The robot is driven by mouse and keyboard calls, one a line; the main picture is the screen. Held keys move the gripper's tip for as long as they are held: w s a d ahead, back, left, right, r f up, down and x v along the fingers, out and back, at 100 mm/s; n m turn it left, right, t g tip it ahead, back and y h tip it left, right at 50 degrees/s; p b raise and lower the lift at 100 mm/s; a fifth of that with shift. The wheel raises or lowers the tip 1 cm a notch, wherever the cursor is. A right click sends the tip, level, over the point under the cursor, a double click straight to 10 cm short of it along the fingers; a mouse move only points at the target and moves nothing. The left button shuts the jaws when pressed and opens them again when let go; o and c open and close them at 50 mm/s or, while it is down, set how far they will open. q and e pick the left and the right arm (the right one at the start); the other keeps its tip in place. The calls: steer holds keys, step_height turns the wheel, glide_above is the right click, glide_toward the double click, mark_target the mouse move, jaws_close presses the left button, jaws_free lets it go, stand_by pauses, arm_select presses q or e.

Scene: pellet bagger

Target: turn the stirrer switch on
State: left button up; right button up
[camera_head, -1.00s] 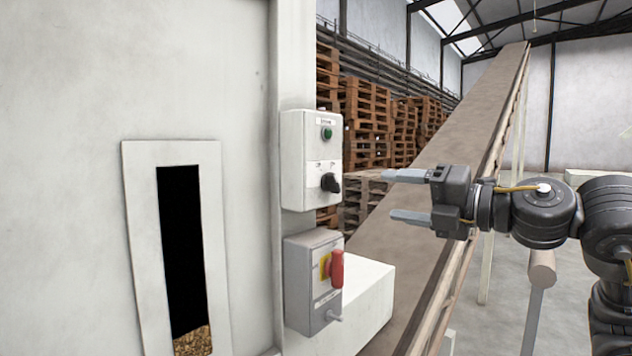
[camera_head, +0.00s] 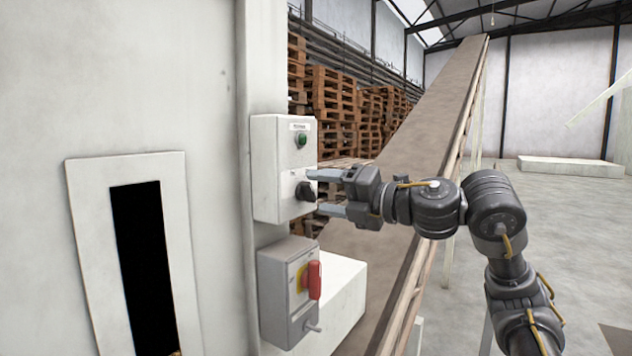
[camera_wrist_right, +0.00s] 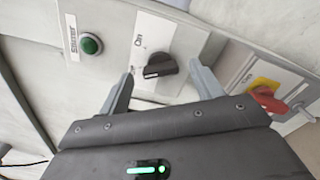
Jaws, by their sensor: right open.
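The stirrer switch is a black rotary knob (camera_head: 306,191) on the upper grey box (camera_head: 268,170), below a green lamp (camera_head: 301,140). My right gripper (camera_head: 318,192) is open, its two fingers pointing left at the knob, one above and one below its height. In the right wrist view the knob (camera_wrist_right: 160,66) shows between and just beyond the open fingertips (camera_wrist_right: 163,78). The green lamp (camera_wrist_right: 91,45) there sits beside a label that seems to read "STIRRER". I cannot tell whether the fingers touch the knob. My left gripper is not in view.
A lower grey box (camera_head: 274,290) with a red handle (camera_head: 314,280) on a yellow plate hangs just below. A wall panel with a dark window slot (camera_head: 145,265) is at left. A sloping conveyor (camera_head: 425,135) and stacked pallets (camera_head: 335,100) stand behind.

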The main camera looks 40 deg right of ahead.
steer(key=shift+x, duration=1.15)
steer(key=shift+s, duration=0.1)
steer(key=c, duration=1)
arm_select(q)
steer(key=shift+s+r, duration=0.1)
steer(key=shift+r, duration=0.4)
steer(key=shift+p, duration=0.3)
arm_select(e)
steer(key=m+p, duration=0.1)
steer(key=m, duration=0.5)
steer(key=shift+d+f, duration=0.1)
arm_select(q)
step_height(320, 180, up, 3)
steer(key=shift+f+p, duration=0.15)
steer(key=shift+p, duration=0.65)
arm_select(e)
steer(key=m, duration=0.5)
steer(key=shift+f+m, duration=0.1)
steer(key=shift+m, duration=0.3)
